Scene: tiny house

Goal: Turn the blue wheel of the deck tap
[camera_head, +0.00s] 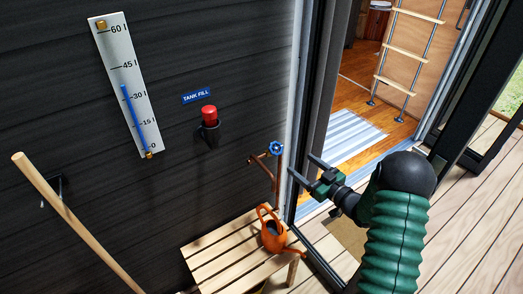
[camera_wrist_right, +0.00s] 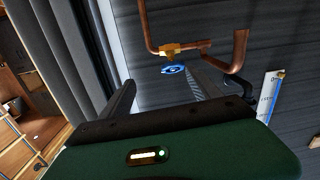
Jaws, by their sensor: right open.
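The blue wheel (camera_head: 276,149) sits on the deck tap, whose copper pipe (camera_head: 263,166) is mounted against the dark wall beside the door frame. The wheel (camera_wrist_right: 173,70) also shows in the right wrist view, below a brass fitting (camera_wrist_right: 184,48) on the copper pipe. My right gripper (camera_head: 300,163) is open and empty, to the right of the wheel in the head view and apart from it. In the wrist view the wheel appears between the two fingers, beyond their tips. My left gripper is not in view.
An orange watering can (camera_head: 272,236) stands on a slatted wooden bench (camera_head: 225,262) below the tap. A red lamp (camera_head: 209,115), a level gauge (camera_head: 125,85) and a "TANK FILL" sign (camera_head: 196,96) are on the wall. A wooden handle (camera_head: 75,222) leans at left. The open doorway is right.

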